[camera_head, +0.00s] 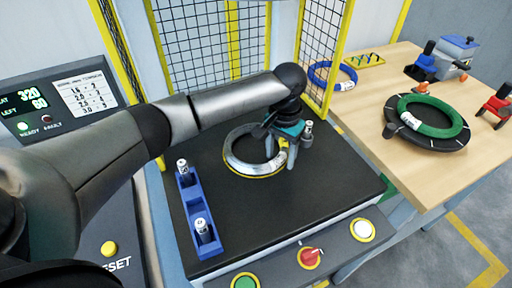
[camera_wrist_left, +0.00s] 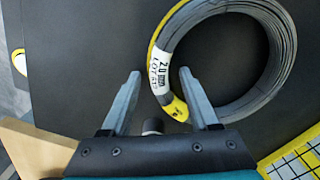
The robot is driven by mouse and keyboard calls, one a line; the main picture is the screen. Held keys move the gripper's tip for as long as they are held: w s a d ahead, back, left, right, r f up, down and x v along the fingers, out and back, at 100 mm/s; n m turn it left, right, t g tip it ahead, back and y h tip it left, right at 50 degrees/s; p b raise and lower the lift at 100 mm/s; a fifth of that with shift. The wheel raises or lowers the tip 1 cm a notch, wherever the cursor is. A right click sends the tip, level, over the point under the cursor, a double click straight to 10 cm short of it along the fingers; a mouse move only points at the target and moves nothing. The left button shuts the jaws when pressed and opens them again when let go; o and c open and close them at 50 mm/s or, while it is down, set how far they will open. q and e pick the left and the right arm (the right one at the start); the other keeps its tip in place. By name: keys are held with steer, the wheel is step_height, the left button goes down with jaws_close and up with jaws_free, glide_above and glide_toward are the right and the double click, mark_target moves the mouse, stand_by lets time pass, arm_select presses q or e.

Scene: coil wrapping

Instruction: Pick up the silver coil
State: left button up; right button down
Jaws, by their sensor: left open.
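The silver coil (camera_head: 232,156) lies flat on the black top of the wrapping station, with yellow at its edge. In the left wrist view the coil (camera_wrist_left: 245,112) fills the upper right and carries a white label (camera_wrist_left: 162,70) marked 2.0. My left gripper (camera_head: 281,157) is over the coil's right side in the head view, fingers pointing down. In the left wrist view the gripper (camera_wrist_left: 158,76) is open, and the labelled part of the ring shows between its fingertips. Whether the fingers touch the ring I cannot tell. My right gripper is not in view.
A blue holder (camera_head: 190,205) with silver cylinders stands left of the coil; another cylinder (camera_head: 307,131) stands right of my gripper. Mesh guards (camera_head: 325,50) rise behind. A wooden table (camera_head: 370,98) at right bears a green coil (camera_head: 430,126) and a blue coil (camera_head: 343,84).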

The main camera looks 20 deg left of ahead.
arm_select(q)
jaws_close()
stand_by(0.4)
steer(key=shift+w+r, duration=0.1)
steer(key=shift+r, duration=0.05)
stand_by(0.8)
